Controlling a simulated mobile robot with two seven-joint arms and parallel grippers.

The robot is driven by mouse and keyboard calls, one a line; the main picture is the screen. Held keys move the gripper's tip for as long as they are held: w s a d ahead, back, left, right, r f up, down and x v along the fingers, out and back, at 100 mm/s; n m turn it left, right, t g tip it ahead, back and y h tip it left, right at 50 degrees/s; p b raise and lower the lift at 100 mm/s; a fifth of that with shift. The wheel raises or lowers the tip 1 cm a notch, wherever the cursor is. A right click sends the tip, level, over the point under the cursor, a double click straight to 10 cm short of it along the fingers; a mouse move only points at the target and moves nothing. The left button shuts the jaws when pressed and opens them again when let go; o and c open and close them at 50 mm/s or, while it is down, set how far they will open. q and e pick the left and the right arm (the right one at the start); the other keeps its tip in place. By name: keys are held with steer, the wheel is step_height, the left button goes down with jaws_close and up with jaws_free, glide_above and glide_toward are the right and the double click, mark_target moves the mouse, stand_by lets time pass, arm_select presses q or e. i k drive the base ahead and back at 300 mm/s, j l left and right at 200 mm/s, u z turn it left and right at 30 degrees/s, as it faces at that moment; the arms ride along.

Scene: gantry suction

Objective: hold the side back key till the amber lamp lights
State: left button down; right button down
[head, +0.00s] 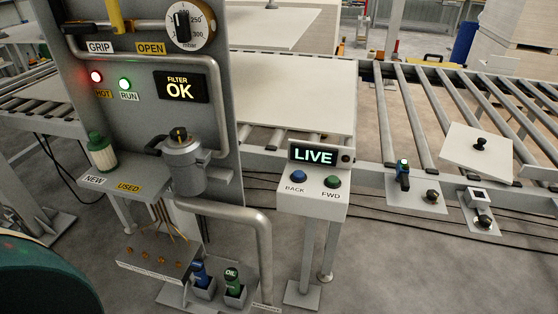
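A pedestal box (312,203) stands in the middle. Its sloped top has a blue key (298,176) labelled BACK on the left and a green key (332,182) labelled FWD on the right. Above them a dark display (312,155) reads LIVE. A small dark round fitting (346,158) sits at the display's right; I cannot tell if it is a lamp. No lit amber lamp shows. Neither of my grippers is in view, and nothing touches the keys.
A grey panel (140,58) at left carries a lit red lamp (96,77) by HOT, a lit green lamp (124,84) by RUN, a dial and a FILTER OK display. A pipe bends down left of the pedestal. A roller conveyor (400,105) with a sheet runs behind.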

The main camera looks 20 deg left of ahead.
mark_target(299, 176)
steer(key=i+l+u, duration=0.95)
steer(key=l, duration=0.3)
steer(key=k, duration=0.05)
